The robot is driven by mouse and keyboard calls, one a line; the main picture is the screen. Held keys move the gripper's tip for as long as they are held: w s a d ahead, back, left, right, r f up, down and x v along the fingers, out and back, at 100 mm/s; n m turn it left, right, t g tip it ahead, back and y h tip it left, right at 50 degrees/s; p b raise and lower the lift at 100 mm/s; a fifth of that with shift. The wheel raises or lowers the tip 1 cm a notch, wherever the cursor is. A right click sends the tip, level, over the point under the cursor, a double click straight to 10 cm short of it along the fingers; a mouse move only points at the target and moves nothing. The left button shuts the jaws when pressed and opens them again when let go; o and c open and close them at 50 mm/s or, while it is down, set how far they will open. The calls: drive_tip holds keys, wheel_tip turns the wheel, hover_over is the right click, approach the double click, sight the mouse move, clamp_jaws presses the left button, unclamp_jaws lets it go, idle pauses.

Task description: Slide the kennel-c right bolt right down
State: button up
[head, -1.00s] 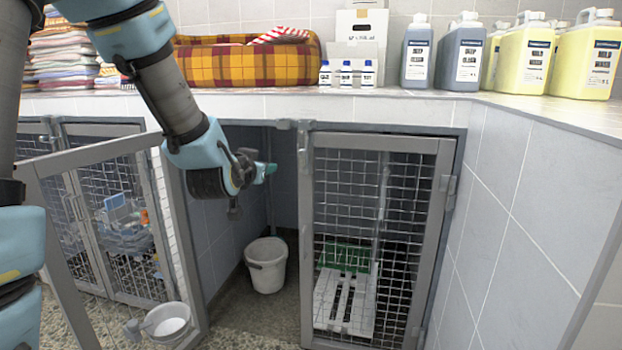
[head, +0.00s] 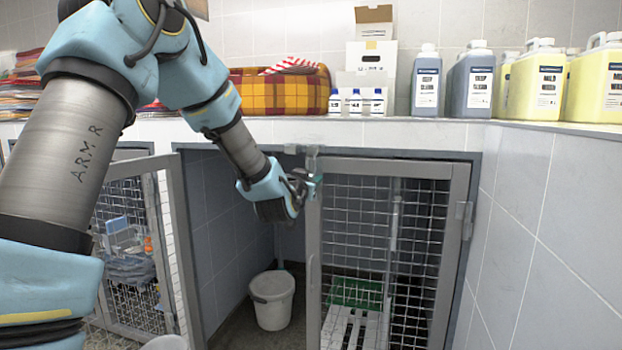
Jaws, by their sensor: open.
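The right mesh door (head: 385,165) of the kennel in front of me is shut or nearly so in its frame. A grey bolt (head: 312,153) sits at the top of its left upright, by the frame's top edge. My gripper (head: 315,184) is open, with its fingertips at that upright just below the bolt's top part. The gripper hides the lower part of the bolt, and I cannot tell whether the fingers touch it. The kennel's left mesh door (head: 135,250) stands swung open.
A white bucket (head: 272,300) stands inside the open left half. A green and white crate-like item (head: 355,310) is behind the right door. Jugs (head: 480,80), small bottles (head: 357,103) and a plaid bed (head: 275,95) stand on the ledge above. A tiled wall (head: 550,220) closes the right side.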

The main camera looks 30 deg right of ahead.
drive_tip(key=shift+w+d, duration=0.35)
drive_tip(key=shift+w, duration=0.05)
clamp_jaws()
idle(1.3)
